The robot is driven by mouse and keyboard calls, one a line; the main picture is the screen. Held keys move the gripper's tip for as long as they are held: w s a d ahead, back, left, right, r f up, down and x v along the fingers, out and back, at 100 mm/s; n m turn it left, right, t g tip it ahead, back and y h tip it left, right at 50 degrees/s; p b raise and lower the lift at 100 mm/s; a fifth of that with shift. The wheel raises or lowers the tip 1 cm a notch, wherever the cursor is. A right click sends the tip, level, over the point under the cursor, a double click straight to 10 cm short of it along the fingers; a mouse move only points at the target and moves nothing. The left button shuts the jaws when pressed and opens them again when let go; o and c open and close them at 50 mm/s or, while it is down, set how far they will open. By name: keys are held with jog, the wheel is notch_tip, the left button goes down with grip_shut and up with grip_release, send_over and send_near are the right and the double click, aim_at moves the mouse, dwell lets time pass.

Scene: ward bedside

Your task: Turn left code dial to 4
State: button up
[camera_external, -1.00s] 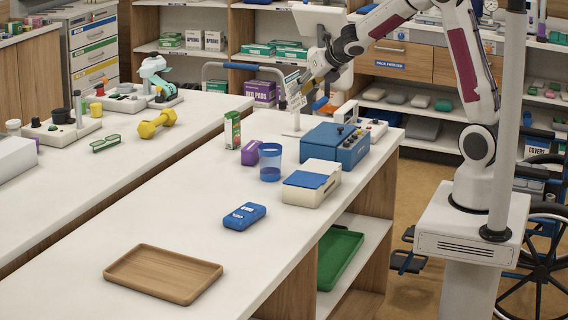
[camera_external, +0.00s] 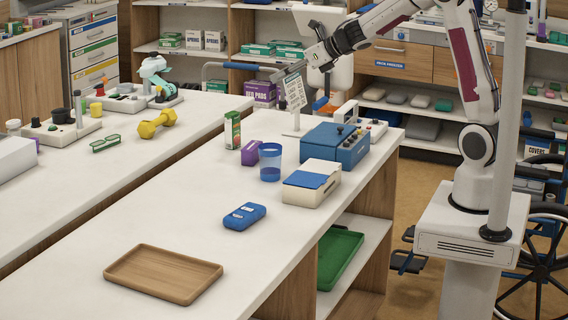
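My gripper (camera_external: 286,72) is at the end of my raised arm, above the far end of the near counter, beside the top of a small printed sign on a stand (camera_external: 295,93). It points left and slightly down. It is too small to tell whether its fingers are open or shut. A blue box (camera_external: 345,155) with small dark knobs on top stands on the counter below and to the right of my gripper, apart from it. I cannot make out which part is the left code dial or read any number.
Near the blue box stand a white box with a blue top (camera_external: 311,184), a blue cup (camera_external: 270,162), a purple box (camera_external: 250,153) and a green carton (camera_external: 232,130). A blue device (camera_external: 244,216) and wooden tray (camera_external: 163,275) lie nearer. The counter between them is clear.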

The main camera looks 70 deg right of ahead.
jog(key=shift+s+a+r+n+y, duration=0.1)
jog(key=shift+a+r+n+y, duration=0.05)
jog(key=shift+a+n+y, duration=0.2)
dwell(0.4)
jog(key=s+d+f+m+g+h, duration=0.3)
jog(key=s+d+f+m+h, duration=0.2)
jog(key=d+f+m, duration=0.3)
jog(key=s+f+m+g, duration=0.4)
jog(key=s+m+g, duration=0.2)
jog(key=s, duration=0.6)
jog(key=shift+s+a+f+g, duration=0.2)
jog(key=shift+s+f+g, duration=0.15)
jog(key=shift+f+g, duration=0.05)
jog(key=shift+h, duration=0.25)
